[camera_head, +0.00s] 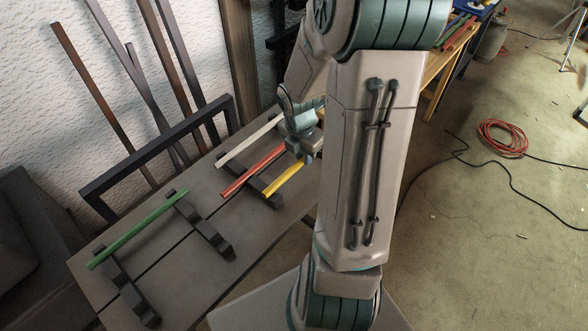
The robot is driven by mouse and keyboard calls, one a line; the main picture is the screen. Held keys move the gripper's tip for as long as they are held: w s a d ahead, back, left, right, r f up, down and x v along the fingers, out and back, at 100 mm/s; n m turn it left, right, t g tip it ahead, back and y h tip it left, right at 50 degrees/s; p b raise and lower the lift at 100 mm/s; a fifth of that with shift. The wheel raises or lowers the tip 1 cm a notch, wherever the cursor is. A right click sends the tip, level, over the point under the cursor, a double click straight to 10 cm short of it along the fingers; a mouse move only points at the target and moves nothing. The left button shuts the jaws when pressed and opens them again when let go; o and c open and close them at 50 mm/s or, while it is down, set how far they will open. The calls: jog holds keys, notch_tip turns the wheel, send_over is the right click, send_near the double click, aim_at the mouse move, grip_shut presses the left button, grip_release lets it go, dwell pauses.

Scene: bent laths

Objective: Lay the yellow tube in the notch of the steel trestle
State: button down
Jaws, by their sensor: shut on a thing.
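The yellow tube (283,179) slants up to the right at the right side of the grey bench. My gripper (305,156) is at its upper end and appears shut on it; the fingertips are small and partly hidden. The tube's far end is hidden behind my gripper and arm. Dark notched supports stand on the bench: one (262,188) by the yellow and red tubes, another (213,240) in the middle and one (128,290) at the front left. I cannot tell which is the steel trestle, or whether the yellow tube touches a support.
A green tube (138,228) lies across the two left supports. A red tube (252,172) and a white lath (249,141) lie just left of the yellow tube. A dark frame (155,146) with leaning bars stands behind the grey bench (182,271).

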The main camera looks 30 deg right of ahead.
jog(key=f, duration=0.1)
jog(key=w+f+b, duration=0.1)
jog(key=f, duration=0.1)
jog(key=a+f, duration=0.1)
jog(key=f, duration=0.1)
jog(key=shift+w, duration=0.15)
jog(key=c, duration=1.3)
grip_release()
jog(key=shift+c, duration=0.2)
